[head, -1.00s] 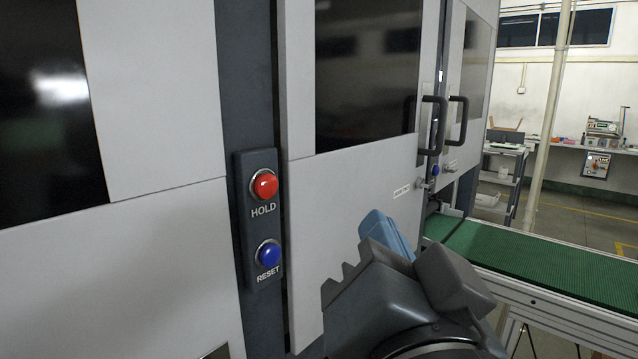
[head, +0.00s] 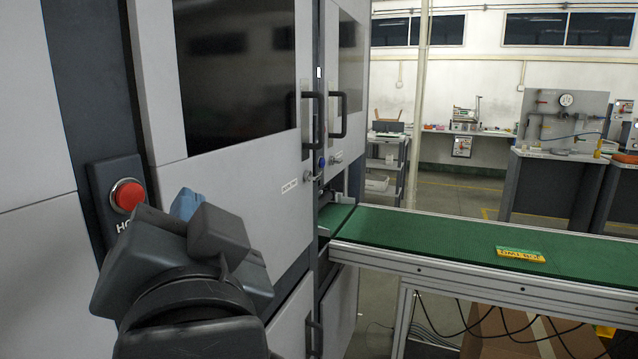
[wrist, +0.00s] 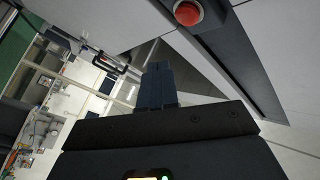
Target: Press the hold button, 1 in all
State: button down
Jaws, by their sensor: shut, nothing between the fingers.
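The red hold button (head: 127,195) sits on a dark control panel (head: 100,172) at the left in the head view, on the grey machine front. The label under it is partly covered by my arm, and the blue reset button is hidden. In the wrist view the red button (wrist: 188,13) is at the top right, on a dark strip. My gripper (head: 186,203) is in front of the machine, just right of and below the button in the head view. In the wrist view its shut fingers (wrist: 157,85) point up the picture, left of the button and apart from it, holding nothing.
The grey machine doors (head: 233,170) with dark windows and black handles (head: 338,114) stand behind my arm. Workbenches (head: 553,155) stand farther back.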

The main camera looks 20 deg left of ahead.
jog(key=shift+w+a+b, duration=0.15)
jog(key=shift+a+b, duration=0.2)
jog(key=shift+a, duration=1.7)
jog(key=shift+a, duration=0.1)
dwell(0.4)
jog(key=shift+a, duration=0.3)
jog(key=shift+a+b, duration=0.4)
jog(key=shift+a, duration=0.05)
dwell(0.7)
dwell(0.3)
jog(key=shift+d, duration=0.85)
jog(key=shift+s+d, duration=0.15)
jog(key=shift+d, duration=1.1)
jog(key=shift+s+d, duration=0.1)
jog(key=shift+d, duration=1.15)
